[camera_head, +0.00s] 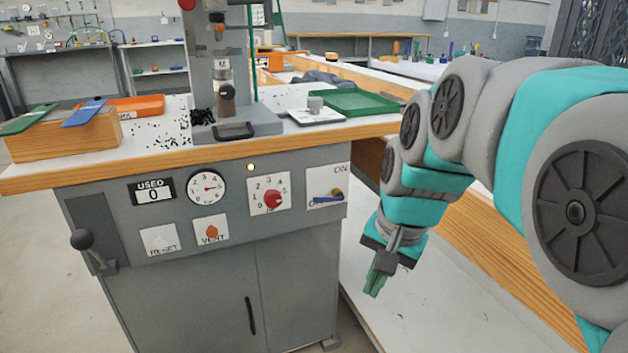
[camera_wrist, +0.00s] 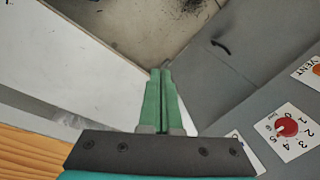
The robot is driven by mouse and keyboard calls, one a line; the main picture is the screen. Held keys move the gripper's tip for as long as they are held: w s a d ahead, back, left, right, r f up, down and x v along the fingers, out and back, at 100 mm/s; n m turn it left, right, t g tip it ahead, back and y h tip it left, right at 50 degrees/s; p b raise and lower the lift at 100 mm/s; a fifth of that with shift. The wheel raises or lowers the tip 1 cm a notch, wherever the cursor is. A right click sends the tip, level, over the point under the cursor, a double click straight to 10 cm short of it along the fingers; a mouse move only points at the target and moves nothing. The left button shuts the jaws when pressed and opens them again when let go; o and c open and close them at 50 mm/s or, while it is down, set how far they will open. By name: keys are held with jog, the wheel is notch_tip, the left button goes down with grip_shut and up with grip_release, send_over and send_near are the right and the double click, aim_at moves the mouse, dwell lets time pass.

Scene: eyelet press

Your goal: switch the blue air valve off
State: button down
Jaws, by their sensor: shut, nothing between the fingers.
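The blue air valve (camera_head: 327,199) is on a white plate at the right end of the grey press panel in the head view. Its blue lever lies nearly level, reaching left from a brass-coloured pivot, across the lower label that starts with O. The ON label is above, at the plate's upper right. My gripper (camera_head: 373,284) is right of the panel and lower than the valve, pointing down, apart from everything. Its green fingers (camera_wrist: 160,75) are together and empty. In the wrist view the valve lever is not visible; a plate edge shows behind the gripper.
Left of the valve are a red-knob dial (camera_head: 272,198), a pressure gauge (camera_head: 206,187), and the VENT (camera_head: 211,232) and RESET (camera_head: 160,240) plates. A black-knobbed lever (camera_head: 82,239) is at far left. A wooden bench edge (camera_head: 520,260) runs behind my arm. The space before the panel is clear.

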jog(key=w+a+r+m+t+y, duration=0.1)
jog(key=w+r+m+t, duration=0.4)
jog(key=w+r, duration=0.95)
jog(key=g+p, duration=0.1)
send_near(323, 199)
notch_tip(323, 199, down, 5)
jog(key=w, duration=0.2)
jog(key=shift+w+a+f+m, duration=0.4)
jog(key=shift+w+a, duration=0.05)
jog(key=shift+a, duration=0.3)
jog(key=shift+s+a+f+n+h, duration=0.1)
jog(key=shift+a+f+n+h, duration=0.1)
jog(key=shift+f+h, duration=0.3)
jog(key=shift+s+a+f+n+h, duration=0.1)
jog(key=shift+a+f+n+h, duration=0.15)
jog(key=shift+h, duration=0.45)
